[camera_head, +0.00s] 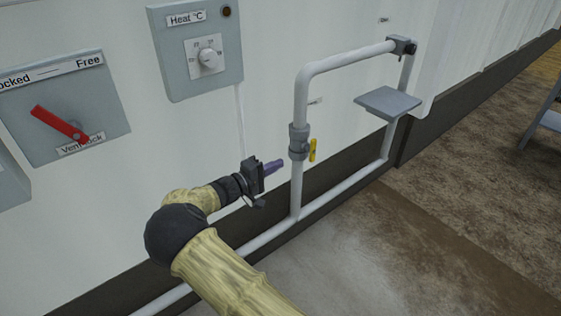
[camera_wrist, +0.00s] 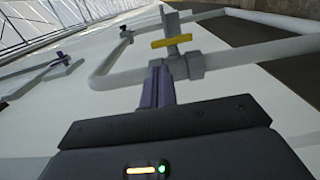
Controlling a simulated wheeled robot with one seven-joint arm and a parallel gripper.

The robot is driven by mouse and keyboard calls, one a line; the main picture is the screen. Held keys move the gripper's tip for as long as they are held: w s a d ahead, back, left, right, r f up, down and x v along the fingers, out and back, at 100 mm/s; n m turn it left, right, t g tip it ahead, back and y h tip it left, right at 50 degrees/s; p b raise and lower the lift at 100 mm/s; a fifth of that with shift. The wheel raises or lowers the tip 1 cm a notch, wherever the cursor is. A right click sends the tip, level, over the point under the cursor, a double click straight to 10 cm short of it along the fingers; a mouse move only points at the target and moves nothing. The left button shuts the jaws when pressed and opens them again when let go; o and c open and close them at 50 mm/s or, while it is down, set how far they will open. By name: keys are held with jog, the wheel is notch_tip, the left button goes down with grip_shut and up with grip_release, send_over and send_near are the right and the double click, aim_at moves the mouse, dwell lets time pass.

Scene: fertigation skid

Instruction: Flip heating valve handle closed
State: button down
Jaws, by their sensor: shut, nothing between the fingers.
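The heating valve (camera_head: 299,142) is a grey body on the white vertical pipe. Its yellow handle (camera_head: 312,150) stands out from the body and lies roughly in line with the pipe. The handle also shows in the wrist view (camera_wrist: 171,41), just beyond the fingertips, with the grey valve body (camera_wrist: 194,66) to their right. My gripper (camera_head: 281,164) is shut and empty, its purple fingers pointing at the valve from the left. The fingers also show pressed together in the wrist view (camera_wrist: 160,68). I cannot tell whether they touch the valve.
A heat dial box (camera_head: 205,58) and a vent lock panel with a red lever (camera_head: 60,122) are on the white wall. A grey shelf plate (camera_head: 388,102) and a dark fitting (camera_head: 403,46) are on the pipework to the right. The lower pipe (camera_head: 340,190) runs along the wall base.

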aim_at(312, 146)
jog(key=b+x, duration=0.3)
jog(key=x, duration=0.9)
jog(key=shift+w, duration=0.2)
jog(key=shift+a, duration=0.2)
jog(key=shift+d, duration=0.1)
jog(key=shift+r+y+p, duration=0.1)
jog(key=shift+y+p, duration=0.2)
jog(key=shift+p, duration=0.15)
jog(key=shift+d, duration=0.15)
